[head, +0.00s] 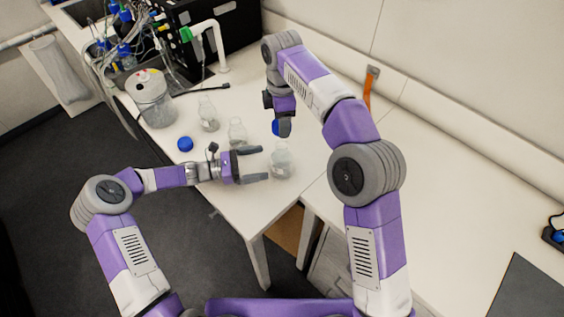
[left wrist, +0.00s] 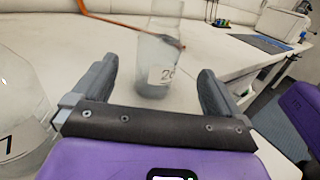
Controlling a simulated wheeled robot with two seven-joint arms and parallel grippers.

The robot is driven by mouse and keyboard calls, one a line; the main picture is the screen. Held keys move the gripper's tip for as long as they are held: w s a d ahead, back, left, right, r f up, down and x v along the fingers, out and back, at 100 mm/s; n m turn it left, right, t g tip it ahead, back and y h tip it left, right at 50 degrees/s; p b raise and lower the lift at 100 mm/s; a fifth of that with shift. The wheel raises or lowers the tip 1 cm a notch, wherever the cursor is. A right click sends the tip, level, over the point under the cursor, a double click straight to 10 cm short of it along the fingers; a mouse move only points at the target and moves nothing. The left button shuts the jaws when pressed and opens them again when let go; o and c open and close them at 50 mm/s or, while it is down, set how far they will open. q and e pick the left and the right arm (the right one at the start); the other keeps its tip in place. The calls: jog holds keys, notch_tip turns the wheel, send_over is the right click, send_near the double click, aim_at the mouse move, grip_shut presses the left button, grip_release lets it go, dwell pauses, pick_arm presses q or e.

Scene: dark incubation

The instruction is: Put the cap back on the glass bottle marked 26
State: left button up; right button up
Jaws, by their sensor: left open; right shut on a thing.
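A clear glass bottle (head: 281,163) without a cap stands upright near the table's right front edge. In the left wrist view the bottle (left wrist: 153,80) carries a label starting with 2; its second digit is hard to read. My left gripper (head: 262,163) is open, its fingers pointing at this bottle from the left; the bottle shows in the gap just beyond the fingertips. My right gripper (head: 284,128) points down and is shut on a blue cap (head: 275,127), held above and apart from the bottle. The right fingers partly hide the cap.
Two more clear bottles, one behind my left gripper (head: 237,132) and one farther back (head: 208,114), stand on the white table (head: 255,208). Another blue cap (head: 185,144) lies at the left edge. A large lidded jar (head: 151,98) and black equipment (head: 215,30) with tubing stand behind.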

aim_at(280, 159)
pick_arm(q)
jog(key=shift+w+d+f, duration=0.1)
jog(key=shift+w+d, duration=0.15)
jog(key=shift+d, duration=1)
jog(key=shift+w+d+r, duration=0.1)
jog(key=shift+w+d, duration=0.2)
jog(key=shift+d, duration=0.9)
jog(key=shift+w+d+f, duration=0.1)
jog(key=shift+w+d, duration=0.15)
jog(key=shift+d, duration=1)
pick_arm(e)
jog(key=shift+w, duration=0.1)
pick_arm(q)
jog(key=c, duration=1.5)
pick_arm(e)
jog(key=shift+f, duration=2.55)
jog(key=shift+f, duration=0.9)
jog(key=shift+f, duration=0.55)
